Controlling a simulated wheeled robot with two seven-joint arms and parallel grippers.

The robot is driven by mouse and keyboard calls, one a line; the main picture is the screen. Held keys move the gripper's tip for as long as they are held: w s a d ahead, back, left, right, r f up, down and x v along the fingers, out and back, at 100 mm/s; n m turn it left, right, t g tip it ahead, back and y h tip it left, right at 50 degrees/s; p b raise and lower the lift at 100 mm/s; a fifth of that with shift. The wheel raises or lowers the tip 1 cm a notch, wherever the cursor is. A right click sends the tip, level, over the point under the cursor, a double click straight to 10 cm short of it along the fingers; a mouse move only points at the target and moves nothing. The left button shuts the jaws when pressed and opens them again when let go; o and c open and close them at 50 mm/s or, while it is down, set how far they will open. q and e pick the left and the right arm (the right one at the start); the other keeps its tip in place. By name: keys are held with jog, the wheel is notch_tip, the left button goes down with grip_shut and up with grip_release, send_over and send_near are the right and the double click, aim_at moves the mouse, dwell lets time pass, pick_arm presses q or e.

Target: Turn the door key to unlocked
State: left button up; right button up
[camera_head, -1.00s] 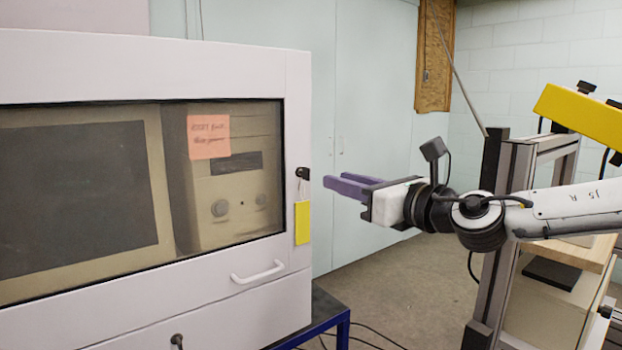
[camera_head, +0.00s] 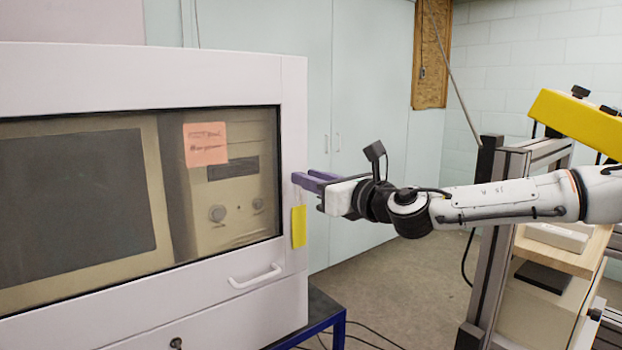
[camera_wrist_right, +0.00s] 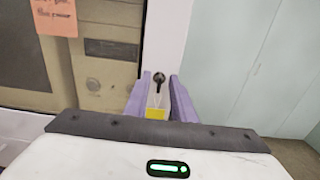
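The white cabinet door (camera_head: 292,105) has a dark window and a key at its right edge. In the right wrist view the dark key (camera_wrist_right: 159,80) stands in the lock, with a yellow tag (camera_wrist_right: 156,113) hanging below it. The tag also shows in the head view (camera_head: 298,227), where the gripper hides the key. My right gripper (camera_head: 300,180) is at the door's right edge at key height. In the wrist view its purple fingers (camera_wrist_right: 159,88) are apart, one on each side of the key, with gaps visible. My left gripper is not in view.
A white handle (camera_head: 256,276) sticks out below the window, and another lock (camera_head: 176,343) sits lower down. A pink note (camera_head: 205,144) is on the window. A metal frame with a wooden shelf (camera_head: 560,251) stands at the right. The floor between is mostly clear.

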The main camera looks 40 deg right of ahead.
grip_shut()
jog(key=shift+d+f+m+b, duration=0.1)
jog(key=shift+m+b, duration=0.6)
jog(key=shift+m, duration=2.3)
jog(key=shift+d+f+m+b, duration=0.15)
jog(key=shift+m+b, duration=0.5)
jog(key=shift+m, duration=2.35)
jog(key=shift+d+f+m+b, duration=0.1)
jog(key=shift+m+b, duration=0.6)
jog(key=shift+m, duration=2.3)
